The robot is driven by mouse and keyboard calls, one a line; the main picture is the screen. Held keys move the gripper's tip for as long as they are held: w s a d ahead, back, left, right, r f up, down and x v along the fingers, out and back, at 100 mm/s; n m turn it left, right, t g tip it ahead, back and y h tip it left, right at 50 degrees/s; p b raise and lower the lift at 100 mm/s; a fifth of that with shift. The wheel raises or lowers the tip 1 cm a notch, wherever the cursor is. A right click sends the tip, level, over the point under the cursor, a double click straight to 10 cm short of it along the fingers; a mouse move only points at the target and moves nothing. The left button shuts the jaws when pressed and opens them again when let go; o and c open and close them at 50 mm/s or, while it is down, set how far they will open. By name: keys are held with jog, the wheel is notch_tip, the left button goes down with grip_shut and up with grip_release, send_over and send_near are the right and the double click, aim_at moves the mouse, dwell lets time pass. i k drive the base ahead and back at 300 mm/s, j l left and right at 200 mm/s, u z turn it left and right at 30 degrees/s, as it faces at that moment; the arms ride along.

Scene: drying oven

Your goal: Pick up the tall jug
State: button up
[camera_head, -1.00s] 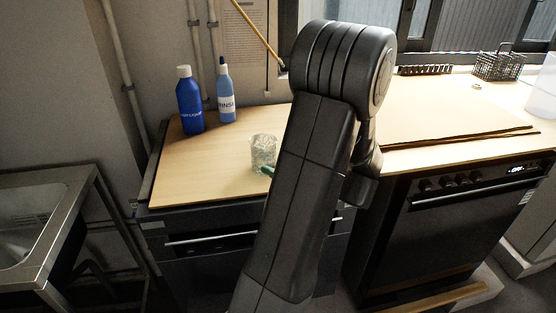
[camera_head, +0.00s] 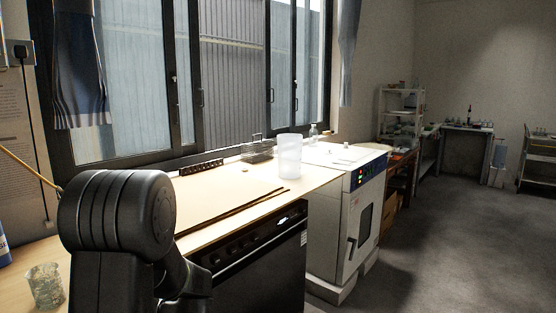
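A tall, translucent white vessel (camera_head: 289,156), which looks like the tall jug, stands upright near the right end of the wooden worktop. No handle can be made out on it. My arm shows at the lower left, well to the left of the jug and apart from it. My gripper is out of the picture or hidden behind my own arm, so its fingers do not show.
A dark wire basket (camera_head: 256,151) stands behind and left of the jug. A white drying oven (camera_head: 345,208) is to its right. A long dark strip (camera_head: 232,211) lies on the worktop. A glass beaker (camera_head: 45,286) stands at lower left. Open floor (camera_head: 440,240) lies at right.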

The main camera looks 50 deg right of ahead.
aim_at(290, 145)
jog(key=i+z, duration=0.1)
jog(key=z, duration=1.55)
jog(key=i+j+z, duration=0.2)
jog(key=j+z, duration=0.2)
jog(key=k+j+u, duration=0.1)
jog(key=u, duration=0.3)
jog(key=j+u, duration=0.15)
jog(key=u, duration=1.05)
jog(key=l+u, duration=0.2)
jog(key=k+j+z, duration=0.1)
jog(key=z, duration=0.35)
jog(key=i+l+z, duration=0.1)
jog(key=z, duration=1.25)
